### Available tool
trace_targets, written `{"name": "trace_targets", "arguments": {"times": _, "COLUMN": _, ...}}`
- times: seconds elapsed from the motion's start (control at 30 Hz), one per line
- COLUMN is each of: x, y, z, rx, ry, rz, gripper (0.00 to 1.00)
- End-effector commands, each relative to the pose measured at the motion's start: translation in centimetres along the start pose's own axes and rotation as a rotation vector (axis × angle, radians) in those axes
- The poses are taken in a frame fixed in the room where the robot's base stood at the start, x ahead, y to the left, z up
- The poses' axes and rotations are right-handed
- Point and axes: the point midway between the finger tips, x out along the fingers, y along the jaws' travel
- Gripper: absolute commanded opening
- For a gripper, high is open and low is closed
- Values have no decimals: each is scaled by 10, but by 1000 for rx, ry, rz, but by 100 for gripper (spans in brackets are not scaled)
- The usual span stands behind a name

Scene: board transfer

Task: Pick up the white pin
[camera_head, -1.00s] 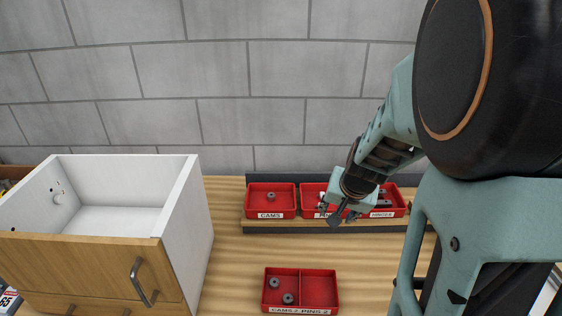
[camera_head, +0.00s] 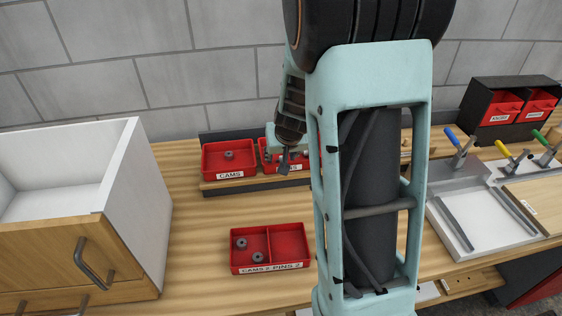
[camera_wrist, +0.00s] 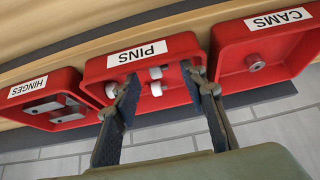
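In the wrist view, several white pins lie in the red bin labelled PINS (camera_wrist: 180,47). One white pin (camera_wrist: 155,73) and another white pin (camera_wrist: 156,89) show between my fingers. A further white pin (camera_wrist: 110,89) is beside the left finger, and one is partly hidden by the right finger. My gripper (camera_wrist: 158,77) is open and empty, its fingertips over the bin; whether they touch a pin I cannot tell. In the head view, my gripper (camera_head: 284,165) is at the PINS bin (camera_head: 268,160), which my arm partly covers.
The CAMS bin (camera_head: 228,173) and, in the wrist view, the HINGES bin (camera_wrist: 40,96) flank the PINS bin. A two-part red tray (camera_head: 270,270) holds cams on its left; its right part is empty. A white drawer cabinet (camera_head: 150,200) stands left, clamps and a fixture (camera_head: 480,215) right.

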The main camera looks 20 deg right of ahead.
Motion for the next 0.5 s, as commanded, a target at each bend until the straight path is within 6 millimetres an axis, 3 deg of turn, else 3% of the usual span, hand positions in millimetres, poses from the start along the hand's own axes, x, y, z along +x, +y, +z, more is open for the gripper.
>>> {"name": "trace_targets", "arguments": {"times": 0.2, "x": 25, "y": 1, "z": 1, "rx": 1, "ry": -1, "rz": 1, "gripper": 39}}
{"name": "trace_targets", "arguments": {"times": 0.5, "x": 28, "y": 1, "z": 0, "rx": 0, "ry": 0, "rz": 0, "gripper": 38}}
